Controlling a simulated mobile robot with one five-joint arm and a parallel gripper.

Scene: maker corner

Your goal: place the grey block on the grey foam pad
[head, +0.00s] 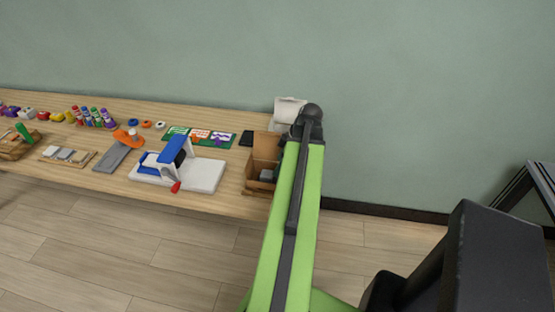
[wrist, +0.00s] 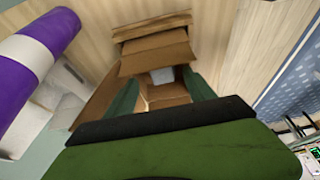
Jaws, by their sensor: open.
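In the wrist view a light grey block (wrist: 162,76) sits inside an open cardboard box (wrist: 157,38). My gripper (wrist: 161,88) is open, its two dark green fingers apart and pointing at the box, with the block seen between them. I cannot tell whether the fingers touch anything. In the head view the box (head: 265,147) stands at the right end of the table, with grey pieces (head: 267,174) in it. My gripper is hidden there behind my green arm. A flat grey piece (head: 113,158) lies on the table; I cannot tell whether it is the foam pad.
A white-and-blue device with a red knob (head: 183,170) stands left of the box. A tray of small blocks (head: 68,156), bottles (head: 91,117) and colour cards (head: 199,136) share the wooden table (head: 225,205). A purple roll (wrist: 35,48) is near my gripper's left.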

